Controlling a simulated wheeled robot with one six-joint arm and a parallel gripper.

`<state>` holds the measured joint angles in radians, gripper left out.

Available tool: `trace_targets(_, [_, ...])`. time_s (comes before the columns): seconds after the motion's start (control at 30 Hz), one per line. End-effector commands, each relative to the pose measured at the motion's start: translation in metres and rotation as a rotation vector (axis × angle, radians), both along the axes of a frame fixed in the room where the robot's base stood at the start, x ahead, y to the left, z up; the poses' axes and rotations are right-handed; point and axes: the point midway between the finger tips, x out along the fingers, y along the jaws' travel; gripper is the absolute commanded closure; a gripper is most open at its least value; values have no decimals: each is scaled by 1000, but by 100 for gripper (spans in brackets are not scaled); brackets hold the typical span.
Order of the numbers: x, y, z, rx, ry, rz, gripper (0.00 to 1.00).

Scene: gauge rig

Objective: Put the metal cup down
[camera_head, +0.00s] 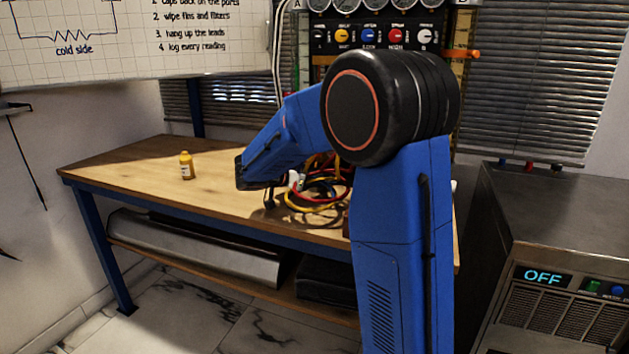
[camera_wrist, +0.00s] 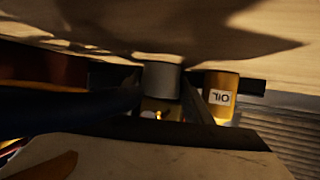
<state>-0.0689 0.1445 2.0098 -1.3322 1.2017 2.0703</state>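The wrist view is upside down, with the tabletop along its upper edge. A grey cylinder, which looks like the metal cup (camera_wrist: 162,80), stands out near its middle. Dark shapes, probably parts of my gripper, lie on both sides of it; I cannot tell whether they grip it or whether it touches the table. In the head view my gripper (camera_head: 268,198) is low over the bench, mostly hidden by my own wrist, and I cannot make out the cup there.
A yellow oil bottle (camera_head: 187,166) stands on the wooden bench (camera_head: 130,172), left of my gripper; it also shows beside the cup in the wrist view (camera_wrist: 221,88). Tangled coloured cables (camera_head: 318,195) lie right of my gripper. The bench's left part is otherwise clear.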

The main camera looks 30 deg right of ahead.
Motion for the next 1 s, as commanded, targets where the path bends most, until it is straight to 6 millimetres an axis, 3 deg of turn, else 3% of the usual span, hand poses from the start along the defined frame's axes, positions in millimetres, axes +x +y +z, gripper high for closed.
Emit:
trace_targets(0.47, [-1, 4, 5, 0, -1, 2, 38])
trace_targets(1.0, [-23, 87, 40, 1, 0, 3, 38])
